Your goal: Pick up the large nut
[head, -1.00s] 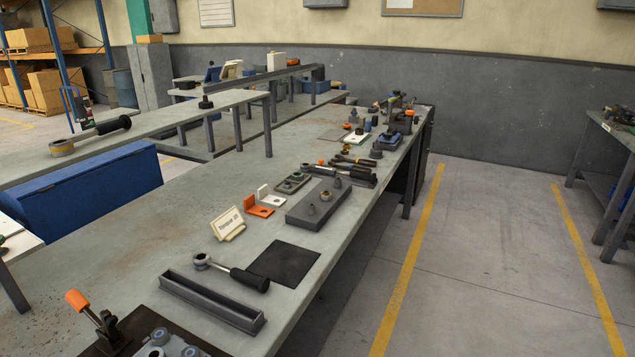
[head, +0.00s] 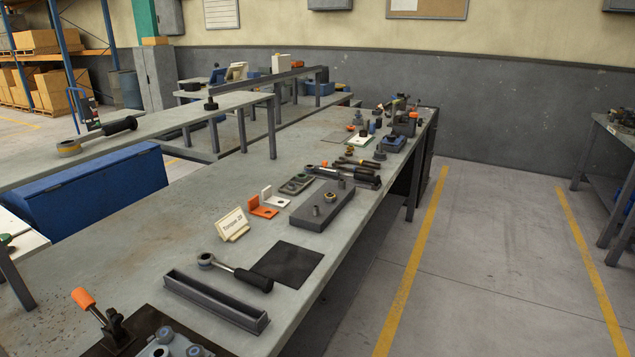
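Neither of my grippers is in view. A grey rectangular block (head: 308,218) with several short upright posts lies on the long workbench, near its right edge. A small round piece with a yellowish ring (head: 329,197), possibly the large nut, sits on the block around or over the middle post. It is too small for me to tell for certain. No other piece can be clearly made out as a large nut.
The long workbench (head: 130,264) carries a black mat (head: 285,263), a ratchet wrench (head: 236,273), a grey open channel (head: 215,300), a sign card (head: 232,224) and an orange bracket (head: 262,208). An orange-handled clamp (head: 98,317) stands at the front left. Floor right of the bench is clear.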

